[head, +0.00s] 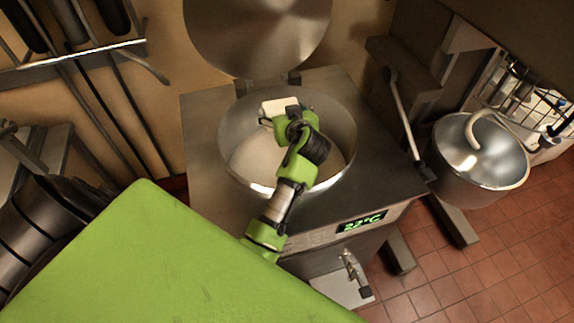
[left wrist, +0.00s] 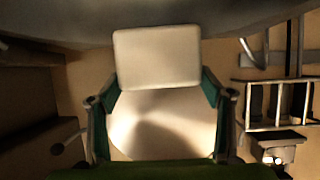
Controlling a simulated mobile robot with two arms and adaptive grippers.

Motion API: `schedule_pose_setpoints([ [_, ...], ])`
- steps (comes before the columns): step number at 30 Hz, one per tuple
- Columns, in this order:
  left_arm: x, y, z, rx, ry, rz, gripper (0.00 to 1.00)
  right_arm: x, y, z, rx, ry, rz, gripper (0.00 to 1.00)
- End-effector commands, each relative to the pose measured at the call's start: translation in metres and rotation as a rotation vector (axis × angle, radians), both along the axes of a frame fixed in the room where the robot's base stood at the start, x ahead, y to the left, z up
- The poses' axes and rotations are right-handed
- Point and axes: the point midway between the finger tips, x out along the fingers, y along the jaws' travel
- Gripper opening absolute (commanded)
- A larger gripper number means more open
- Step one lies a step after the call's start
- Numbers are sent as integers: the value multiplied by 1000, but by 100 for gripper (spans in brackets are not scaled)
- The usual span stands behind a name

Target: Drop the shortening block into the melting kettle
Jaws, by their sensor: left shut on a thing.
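The shortening block (head: 279,106) is a pale cream slab, in the head view near the back of the kettle's round opening. My left gripper (head: 286,114) is shut on it, with the arm reaching over the bowl from the front. In the left wrist view the block (left wrist: 157,57) fills the upper middle, between the two fingers of the gripper (left wrist: 161,98). The melting kettle (head: 233,130) is a round metal bowl set in a dark steel housing, with a pale bottom. My arm hides part of the bowl. I cannot tell the block's height over it. My right gripper is not in view.
The kettle's round lid (head: 257,35) stands open behind the bowl. A temperature display (head: 361,222) and a spout (head: 352,268) are on the housing's front. A mixer bowl (head: 485,165) stands at the right. Tiled floor (head: 500,270) shows at the lower right.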

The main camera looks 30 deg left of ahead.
Motion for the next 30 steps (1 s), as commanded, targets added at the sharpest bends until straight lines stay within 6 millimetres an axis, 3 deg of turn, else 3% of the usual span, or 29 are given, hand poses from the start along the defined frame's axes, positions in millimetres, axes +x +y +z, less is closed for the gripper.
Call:
schedule_pose_setpoints([
  [1,1,1,-10,3,-3,-1,38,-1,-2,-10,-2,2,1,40],
  [6,1,0,-25,2,-2,-1,38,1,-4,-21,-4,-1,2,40],
  [16,1,0,-27,1,-3,-1,38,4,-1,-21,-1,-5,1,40],
  [17,1,0,-27,2,-3,-2,75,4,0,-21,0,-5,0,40],
  [19,0,0,-28,2,-3,-2,92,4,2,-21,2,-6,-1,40],
  [26,0,0,-29,0,-1,-1,92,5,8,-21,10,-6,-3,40],
  [30,-1,0,-29,-2,3,0,92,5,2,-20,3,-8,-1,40],
])
